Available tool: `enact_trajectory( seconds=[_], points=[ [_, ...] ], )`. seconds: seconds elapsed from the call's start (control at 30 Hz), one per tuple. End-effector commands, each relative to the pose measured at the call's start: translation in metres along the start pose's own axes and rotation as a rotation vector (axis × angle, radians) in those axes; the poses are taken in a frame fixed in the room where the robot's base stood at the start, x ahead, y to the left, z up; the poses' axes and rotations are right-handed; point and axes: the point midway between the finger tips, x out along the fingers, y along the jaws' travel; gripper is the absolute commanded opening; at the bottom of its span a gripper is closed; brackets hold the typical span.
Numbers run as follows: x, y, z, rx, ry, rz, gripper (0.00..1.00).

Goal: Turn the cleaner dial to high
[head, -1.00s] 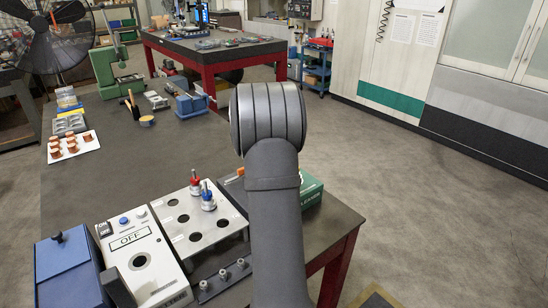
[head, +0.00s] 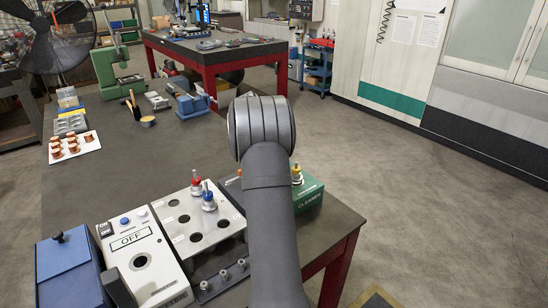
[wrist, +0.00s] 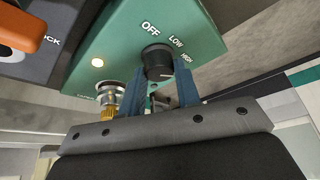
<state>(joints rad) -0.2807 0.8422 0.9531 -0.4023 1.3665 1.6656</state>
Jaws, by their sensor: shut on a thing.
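The green cleaner box (head: 309,194) stands at the right end of the bench in the head view, partly hidden by my arm. In the wrist view its green panel (wrist: 115,50) carries the words OFF, LOW and HIGH around a black dial (wrist: 157,60). A lamp (wrist: 97,62) on the panel is lit. My gripper (wrist: 160,78) has its blue fingers on either side of the dial, shut on it. A pale mark shows on the dial, but I cannot tell clearly which word it points to. The gripper is hidden in the head view.
A brass-and-steel fitting (wrist: 110,98) sits close beside the left finger. A white holder plate (head: 180,240) with red- and blue-topped tools and a white OFF box (head: 165,282) stand left of my arm. Open floor lies to the right.

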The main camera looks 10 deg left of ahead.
Motion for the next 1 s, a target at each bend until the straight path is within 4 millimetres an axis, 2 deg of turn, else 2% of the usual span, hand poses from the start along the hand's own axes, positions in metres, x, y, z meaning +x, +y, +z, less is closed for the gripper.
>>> enact_trajectory(
  seconds=[0.47, 0.5, 0.57, 0.87, 1.0],
  points=[
    [0.001, 0.0, 0.001, 0.01, -0.002, 0.006, 0.07],
    [0.001, 0.0, 0.001, 0.01, -0.002, 0.006, 0.38],
    [0.001, 0.0, 0.001, 0.01, -0.002, 0.006, 0.49],
    [0.0, 0.0, 0.001, 0.01, -0.001, 0.004, 0.52],
    [-0.011, -0.001, 0.001, 0.01, -0.001, 0.003, 0.52]
  ],
)
